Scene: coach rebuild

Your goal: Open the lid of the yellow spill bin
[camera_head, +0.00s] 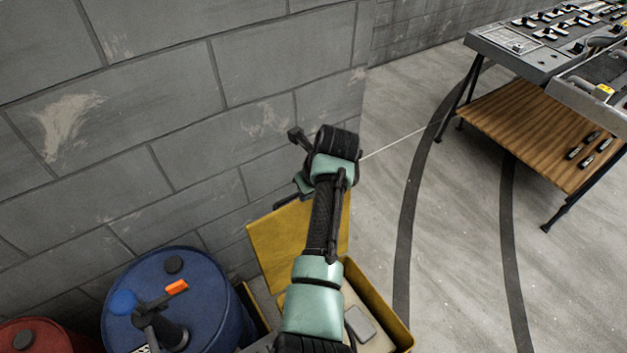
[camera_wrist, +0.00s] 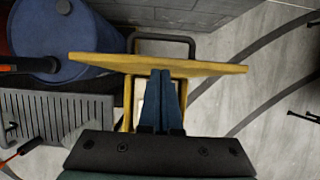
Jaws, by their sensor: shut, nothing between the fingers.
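The yellow spill bin (camera_head: 382,300) stands near the wall at the bottom of the head view, partly behind my arm. Its yellow lid (camera_head: 283,243) is raised and tilted up on the wall side, and pale contents show inside the bin. In the head view the fingers are hidden by my arm.
A blue drum (camera_head: 205,285) stands left of the bin, with an orange-handled item on top. A red drum (camera_head: 45,338) is at the far left. The grey block wall (camera_head: 180,100) is close behind. A workbench (camera_head: 530,60) stands at the upper right. Floor between is clear.

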